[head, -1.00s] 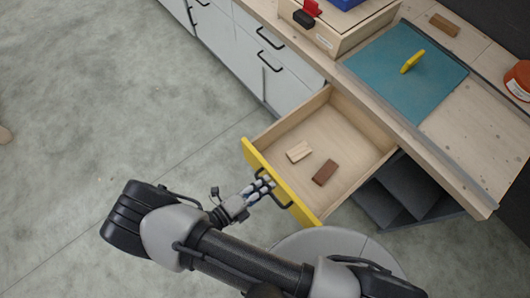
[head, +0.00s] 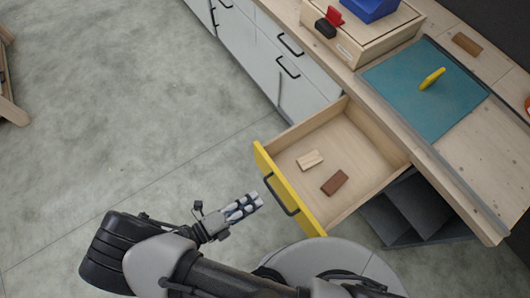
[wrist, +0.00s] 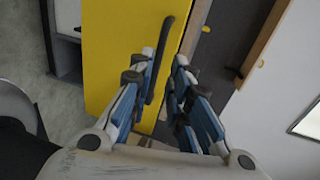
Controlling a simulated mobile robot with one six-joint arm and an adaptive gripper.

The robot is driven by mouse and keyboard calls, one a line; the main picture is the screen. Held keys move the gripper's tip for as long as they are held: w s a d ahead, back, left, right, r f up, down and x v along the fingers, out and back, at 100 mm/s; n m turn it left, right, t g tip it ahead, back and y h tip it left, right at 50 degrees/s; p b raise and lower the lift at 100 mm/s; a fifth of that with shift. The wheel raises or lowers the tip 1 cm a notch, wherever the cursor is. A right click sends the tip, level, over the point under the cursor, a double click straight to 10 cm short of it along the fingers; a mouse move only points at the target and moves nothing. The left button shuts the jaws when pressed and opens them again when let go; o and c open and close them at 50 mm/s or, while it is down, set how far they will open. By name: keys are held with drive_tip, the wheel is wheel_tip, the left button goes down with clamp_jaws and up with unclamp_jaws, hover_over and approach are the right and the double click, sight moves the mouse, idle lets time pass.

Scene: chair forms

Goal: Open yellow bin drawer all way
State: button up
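The yellow-fronted drawer (head: 309,219) is pulled far out from under the wooden counter in the head view. Its black bar handle (head: 278,196) is on the front face. My gripper (head: 256,202) is just in front of the handle and looks apart from it. In the wrist view the yellow front (wrist: 112,55) fills the upper middle, with the handle (wrist: 168,50) running down it. My gripper's fingers (wrist: 166,65) are spread with a gap between them, and nothing shows held. The drawer's runners are hidden.
A light wooden block (head: 310,160) and a dark brown block (head: 334,183) lie in the drawer. A teal mat (head: 400,105) with a yellow piece (head: 432,78) is on the counter (head: 465,190). Grey cabinets (head: 270,60) stand left. The floor in front is clear.

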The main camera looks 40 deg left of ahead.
drive_tip(key=v, duration=0.3)
drive_tip(key=shift+s+a+r, duration=0.1)
drive_tip(key=shift+s+a, duration=0.05)
drive_tip(key=shift+s, duration=0.2)
idle(0.3)
